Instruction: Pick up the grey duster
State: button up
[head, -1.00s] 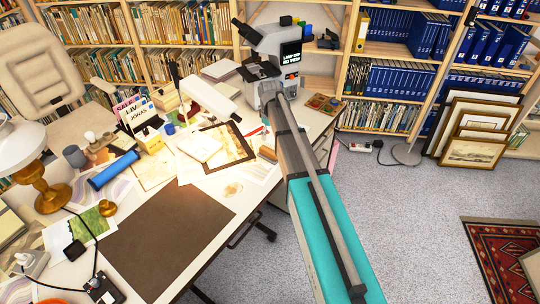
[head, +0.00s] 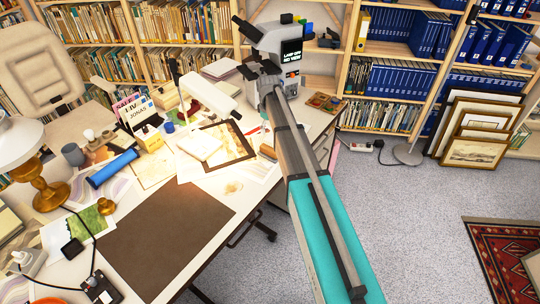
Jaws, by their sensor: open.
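I cannot pick out a grey duster for certain on the cluttered desk (head: 170,240) in the head view. My arm reaches from the bottom right up over the desk's right side. My gripper (head: 254,71), dark and small in the picture, is at the arm's far end, in front of the white microscope (head: 270,38). It is open, and I see nothing held in it. Its fingertips are hard to separate from the dark microscope parts, so I cannot tell whether it touches them.
A white lamp head (head: 212,95) hangs over papers left of my gripper. A bare brown mat (head: 165,235) lies in front.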

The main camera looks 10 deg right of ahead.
aim_at(269, 148)
jog(key=shift+f+b, duration=3.25)
jog(key=shift+f, duration=0.3)
jog(key=shift+f, duration=0.15)
jog(key=shift+s+d+f+b, duration=0.1)
jog(key=shift+s+f+b, duration=0.05)
jog(key=shift+f+b, duration=1.15)
jog(key=shift+s+f+b, duration=0.15)
jog(key=shift+f+b, duration=1)
jog(key=shift+b, duration=0.15)
grip_shut()
